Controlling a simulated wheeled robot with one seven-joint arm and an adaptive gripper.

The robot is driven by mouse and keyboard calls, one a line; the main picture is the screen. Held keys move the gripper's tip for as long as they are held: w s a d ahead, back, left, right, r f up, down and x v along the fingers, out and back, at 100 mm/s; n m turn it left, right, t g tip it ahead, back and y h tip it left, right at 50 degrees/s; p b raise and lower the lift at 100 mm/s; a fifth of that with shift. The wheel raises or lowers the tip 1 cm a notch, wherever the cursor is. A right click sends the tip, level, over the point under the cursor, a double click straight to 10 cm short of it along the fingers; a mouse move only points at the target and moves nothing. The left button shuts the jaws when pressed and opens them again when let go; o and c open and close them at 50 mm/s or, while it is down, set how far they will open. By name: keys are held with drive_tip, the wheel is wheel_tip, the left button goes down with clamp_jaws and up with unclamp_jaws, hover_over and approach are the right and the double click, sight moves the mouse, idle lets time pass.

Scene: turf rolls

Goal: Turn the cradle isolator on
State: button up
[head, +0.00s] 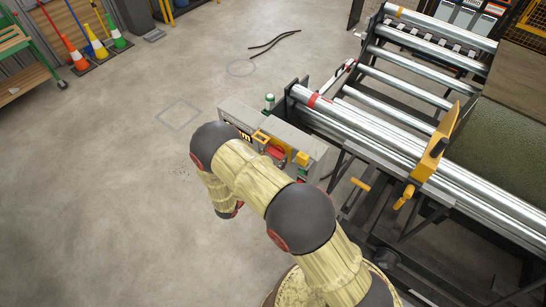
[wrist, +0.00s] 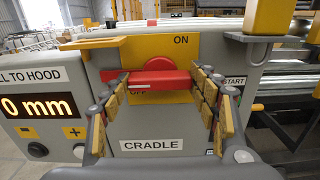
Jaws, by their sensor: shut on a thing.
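The cradle isolator is a red rotary handle (wrist: 158,80) on a yellow plate (wrist: 178,52) in the wrist view. ON is printed at the plate's upper right and OFF at its lower left, partly covered by the handle. The handle lies about level, left to right. My gripper (wrist: 162,92) is shut on it, with padded fingers at its left and right ends. A CRADLE label (wrist: 152,144) sits below. In the head view the red handle (head: 276,152) shows on the grey control box (head: 238,108); my arm hides my gripper there.
The roller machine (head: 380,130) stands at right. Open floor (head: 120,190) lies at left.

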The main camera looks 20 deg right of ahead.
drive_tip(key=shift+c, duration=0.7)
drive_tip(key=shift+m+b, duration=0.3)
drive_tip(key=shift+b, duration=0.1)
drive_tip(key=m+b, duration=0.2)
drive_tip(key=b, duration=0.1)
drive_tip(key=shift+f+m, duration=0.15)
drive_tip(key=shift+m, duration=0.25)
drive_tip(key=m+b, duration=0.5)
drive_tip(key=b, duration=0.1)
drive_tip(key=m+b, duration=0.5)
drive_tip(key=b, duration=0.2)
drive_tip(key=shift+f+m, duration=0.15)
drive_tip(key=shift+m, duration=0.25)
drive_tip(key=m+b, duration=0.3)
drive_tip(key=b, duration=0.1)
drive_tip(key=shift+s+m+b, duration=0.1)
drive_tip(key=shift+m+b, duration=0.2)
drive_tip(key=shift+b, duration=0.05)
drive_tip(key=shift+r, duration=0.2)
drive_tip(key=o, duration=1.1)
drive_tip(key=shift+c, duration=0.2)
